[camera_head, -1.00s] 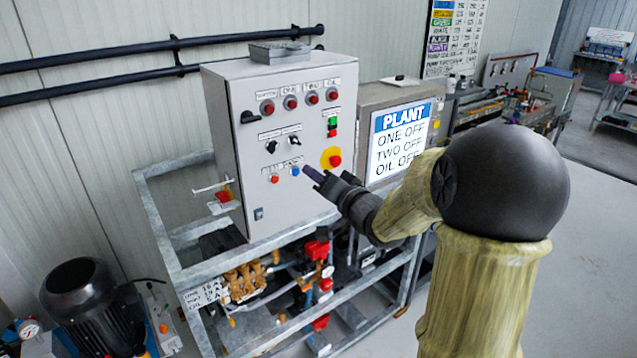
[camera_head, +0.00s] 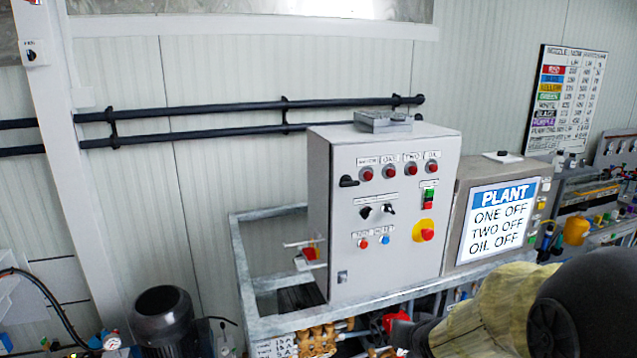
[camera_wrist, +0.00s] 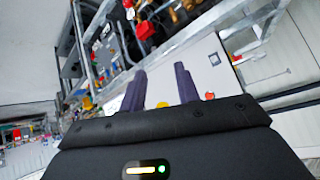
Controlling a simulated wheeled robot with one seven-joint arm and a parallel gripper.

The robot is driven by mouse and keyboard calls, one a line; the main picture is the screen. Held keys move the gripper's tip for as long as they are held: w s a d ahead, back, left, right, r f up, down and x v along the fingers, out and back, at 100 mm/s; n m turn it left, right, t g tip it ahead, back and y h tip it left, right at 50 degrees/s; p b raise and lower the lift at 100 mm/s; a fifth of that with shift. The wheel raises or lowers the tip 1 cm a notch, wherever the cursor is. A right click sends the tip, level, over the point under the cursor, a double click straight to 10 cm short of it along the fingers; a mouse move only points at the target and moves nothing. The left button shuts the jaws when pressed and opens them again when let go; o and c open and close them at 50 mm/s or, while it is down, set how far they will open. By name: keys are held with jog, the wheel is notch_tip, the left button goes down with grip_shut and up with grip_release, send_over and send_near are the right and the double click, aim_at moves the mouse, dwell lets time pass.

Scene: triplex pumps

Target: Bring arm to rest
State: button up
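My gripper (camera_wrist: 160,88) shows in the wrist view with its two dark fingers apart and nothing seen between them but the scene behind. In the head view my arm is at the lower right, and the gripper cannot be made out there. The grey control cabinet (camera_head: 330,215) stands left of and behind my arm in the head view, with red lamps, black switches and a yellow-backed red stop button (camera_head: 427,235). Its pale face (camera_wrist: 215,75) shows tilted beyond my fingers in the wrist view.
A screen (camera_head: 497,220) reads "PLANT ONE OFF TWO OFF OIL OFF" right of the cabinet. A metal frame (camera_head: 243,275) carries the cabinet above pump parts. A black motor (camera_head: 165,315) stands at lower left. Black pipes (camera_head: 250,110) run along the wall.

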jog(key=s+a+f+n+g, duration=0.1)
jog(key=s+f+g, duration=0.1)
jog(key=s, duration=0.5)
jog(key=s+a+f+n+g, duration=0.2)
jog(key=s+f+g, duration=0.1)
jog(key=s, duration=0.4)
jog(key=shift+a+f+g, duration=0.25)
jog(key=shift+a+g, duration=0.05)
jog(key=shift+g, duration=0.4)
dwell(0.6)
grip_shut()
dwell(1.6)
